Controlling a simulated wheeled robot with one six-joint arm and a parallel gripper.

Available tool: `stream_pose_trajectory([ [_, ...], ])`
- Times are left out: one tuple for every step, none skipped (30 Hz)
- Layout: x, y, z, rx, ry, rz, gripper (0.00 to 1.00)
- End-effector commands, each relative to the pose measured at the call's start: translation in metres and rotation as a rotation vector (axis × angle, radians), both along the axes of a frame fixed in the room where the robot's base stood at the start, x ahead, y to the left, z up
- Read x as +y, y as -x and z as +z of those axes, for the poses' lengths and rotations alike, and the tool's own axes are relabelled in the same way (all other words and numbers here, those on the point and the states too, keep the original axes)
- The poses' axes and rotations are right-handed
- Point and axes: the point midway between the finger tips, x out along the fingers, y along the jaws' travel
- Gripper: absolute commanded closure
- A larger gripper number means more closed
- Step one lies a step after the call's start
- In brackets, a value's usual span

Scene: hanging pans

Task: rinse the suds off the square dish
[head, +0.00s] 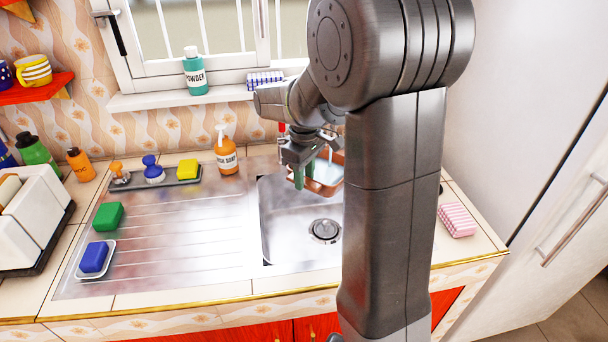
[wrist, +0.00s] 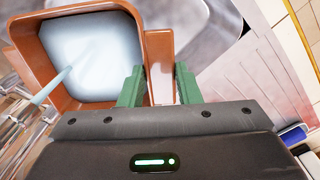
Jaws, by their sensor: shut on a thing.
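The square dish (head: 325,187) is orange-brown and hangs over the sink basin (head: 290,235), partly hidden by my arm. In the wrist view the dish (wrist: 160,38) shows a pale bluish-white inside; I cannot tell how much of that is suds or water. A thin pale stream (wrist: 52,85), which looks like water, reaches into it from the left. The tap is mostly hidden behind my arm.
A soap bottle (head: 227,152) and a tray with a yellow sponge (head: 188,169) stand behind the drainboard (head: 165,235). Green (head: 108,217) and blue (head: 94,257) sponges lie at left. A pink striped sponge (head: 457,219) lies right of the sink.

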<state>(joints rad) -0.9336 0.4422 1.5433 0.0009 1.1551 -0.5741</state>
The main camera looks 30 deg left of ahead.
Motion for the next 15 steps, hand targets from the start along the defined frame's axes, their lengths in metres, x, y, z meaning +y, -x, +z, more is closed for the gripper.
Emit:
stream_pose_trajectory([
  [0.0003, -0.0003, 0.001, -0.002, -0.001, 0.0, 1.0],
  [0.0003, -0.0003, 0.001, -0.002, -0.001, 0.0, 1.0],
  [0.0003, -0.0003, 0.001, -0.002, -0.001, 0.0, 1.0],
  [0.0003, -0.0002, 0.001, -0.002, -0.001, 0.0, 1.0],
  [0.0002, -0.0002, 0.001, -0.002, -0.001, 0.0, 1.0],
  [0.0, -0.0002, 0.001, -0.002, -0.001, 0.0, 1.0],
  [-0.0002, -0.0003, 0.0011, -0.002, -0.001, 0.0, 1.0],
  [-0.0006, -0.0003, 0.0011, -0.002, -0.001, 0.0, 1.0],
  [-0.0014, -0.0003, 0.0011, -0.002, -0.001, 0.0, 1.0],
  [-0.0021, -0.0003, 0.0011, -0.002, -0.001, 0.0, 1.0],
  [-0.003, -0.0003, 0.0011, -0.002, -0.001, 0.0, 1.0],
  [-0.0043, -0.0003, 0.0011, -0.002, -0.001, 0.0, 1.0],
  [-0.0054, -0.0003, 0.0011, -0.002, -0.001, 0.0, 1.0],
  [-0.0065, -0.0003, 0.0012, -0.002, -0.001, 0.0, 1.0],
  [-0.008, -0.0003, 0.0012, -0.002, -0.001, -0.001, 1.0],
])
